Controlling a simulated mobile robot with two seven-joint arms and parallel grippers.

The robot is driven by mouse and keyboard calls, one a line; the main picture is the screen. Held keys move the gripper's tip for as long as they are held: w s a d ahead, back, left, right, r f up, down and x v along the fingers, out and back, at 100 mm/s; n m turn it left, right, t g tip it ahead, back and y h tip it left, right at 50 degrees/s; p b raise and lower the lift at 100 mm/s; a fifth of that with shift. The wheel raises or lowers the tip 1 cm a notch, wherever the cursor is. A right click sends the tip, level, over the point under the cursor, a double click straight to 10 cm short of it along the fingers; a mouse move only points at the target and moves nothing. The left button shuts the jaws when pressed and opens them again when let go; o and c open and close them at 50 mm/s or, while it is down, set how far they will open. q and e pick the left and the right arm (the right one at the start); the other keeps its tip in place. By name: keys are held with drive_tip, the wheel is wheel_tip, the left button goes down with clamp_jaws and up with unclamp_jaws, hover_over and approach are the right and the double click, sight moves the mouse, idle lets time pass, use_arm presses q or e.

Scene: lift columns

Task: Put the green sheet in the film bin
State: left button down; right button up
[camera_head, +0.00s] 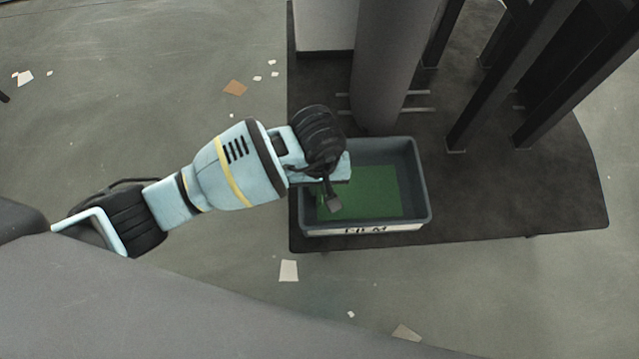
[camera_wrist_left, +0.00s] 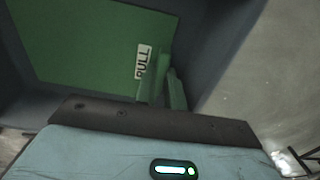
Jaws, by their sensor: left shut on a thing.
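The green sheet (camera_head: 375,190) lies flat-looking within the walls of the grey film bin (camera_head: 424,172), whose front label reads FILM. Whether it touches the bin floor I cannot tell. My left gripper (camera_head: 333,203) reaches into the bin from the left and is shut on the green sheet, near its left side. In the left wrist view the green sheet (camera_wrist_left: 80,45) carries a white PULL label beside the fingers (camera_wrist_left: 165,88), with the dark bin wall (camera_wrist_left: 222,50) around it. My right gripper is not in view.
The bin stands on a dark platform (camera_head: 510,205). A thick grey column (camera_head: 385,65) rises right behind it, and dark slanted posts (camera_head: 510,75) stand behind to the right. Paper scraps (camera_head: 289,270) lie on the open floor at the left and front.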

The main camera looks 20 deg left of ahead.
use_arm(q)
drive_tip(key=shift+r, duration=0.1)
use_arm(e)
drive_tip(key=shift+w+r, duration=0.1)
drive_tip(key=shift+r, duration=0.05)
use_arm(q)
drive_tip(key=shift+f, duration=0.25)
drive_tip(key=c, duration=1.5)
unclamp_jaws()
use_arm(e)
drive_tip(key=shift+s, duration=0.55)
use_arm(q)
drive_tip(key=shift+r, duration=0.15)
